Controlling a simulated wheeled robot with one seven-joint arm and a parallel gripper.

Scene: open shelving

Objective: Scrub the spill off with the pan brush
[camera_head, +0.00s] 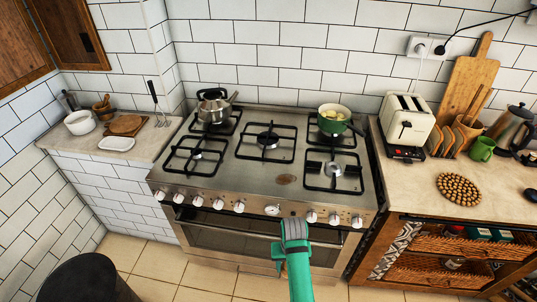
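A brown oval spill (286,180) lies on the steel stovetop (238,174), near the front edge between the two front burners. My green arm reaches up from the bottom of the view. Its grey end, my gripper (294,229), is in front of the stove's control panel, below the spill and apart from it in the picture. The fingers cannot be made out, so whether they are open or hold anything is unclear. No brush is clearly recognisable.
A white dish (117,143) is on the left counter.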

